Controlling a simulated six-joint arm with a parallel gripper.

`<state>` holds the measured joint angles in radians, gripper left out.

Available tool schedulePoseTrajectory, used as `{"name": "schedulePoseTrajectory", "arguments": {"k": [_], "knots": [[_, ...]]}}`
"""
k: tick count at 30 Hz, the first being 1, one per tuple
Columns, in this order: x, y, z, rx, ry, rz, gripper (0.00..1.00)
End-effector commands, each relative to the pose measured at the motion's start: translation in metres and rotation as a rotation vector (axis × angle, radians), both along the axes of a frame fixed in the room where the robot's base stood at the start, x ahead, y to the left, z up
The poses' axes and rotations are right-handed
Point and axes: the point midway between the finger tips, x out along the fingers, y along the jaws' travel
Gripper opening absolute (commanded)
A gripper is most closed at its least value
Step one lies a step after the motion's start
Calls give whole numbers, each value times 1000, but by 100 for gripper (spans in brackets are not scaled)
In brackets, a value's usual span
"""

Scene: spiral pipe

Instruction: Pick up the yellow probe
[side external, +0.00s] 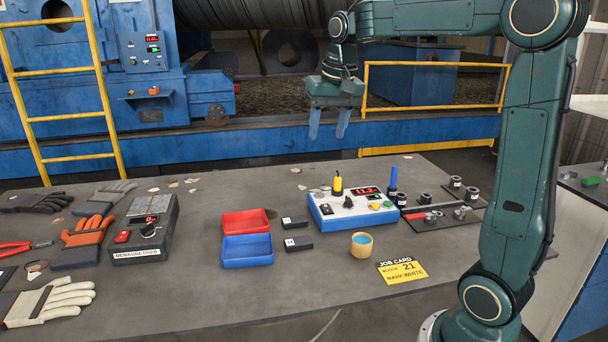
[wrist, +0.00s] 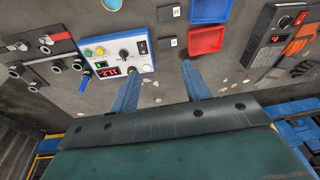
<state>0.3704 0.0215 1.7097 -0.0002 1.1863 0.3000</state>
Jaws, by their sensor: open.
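The yellow probe (side external: 338,184) stands upright at the back left of a blue-and-white meter box (side external: 350,208), its base dark. My gripper (side external: 328,132) hangs above and behind the table, fingers pointing down, open and empty, well apart from the probe. In the wrist view my gripper (wrist: 161,72) shows two blue fingers spread wide. The meter box (wrist: 118,52) lies by the left fingertip there. I cannot make out the yellow probe clearly in that view; the left finger may cover it.
A blue probe (side external: 393,177) stands right of the yellow one. A yellow-rimmed cup (side external: 362,244), red tray (side external: 246,221), blue tray (side external: 247,251) and demagnetiser (side external: 147,230) share the table. Gloves lie at the left. The table's back edge left of the box is mostly clear.

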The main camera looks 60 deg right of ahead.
Motion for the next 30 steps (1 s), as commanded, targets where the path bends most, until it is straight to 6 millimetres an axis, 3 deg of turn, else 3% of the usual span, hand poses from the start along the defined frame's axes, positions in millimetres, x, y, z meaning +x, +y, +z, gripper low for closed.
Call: {"name": "schedulePoseTrajectory", "arguments": {"k": [9,21,25,30], "knots": [[44,-78,-23,52,72,-213,47],[69,-177,-73,115,152,-467,47],[70,-199,-87,128,169,-523,47],[70,-211,-96,138,181,-557,47]]}}
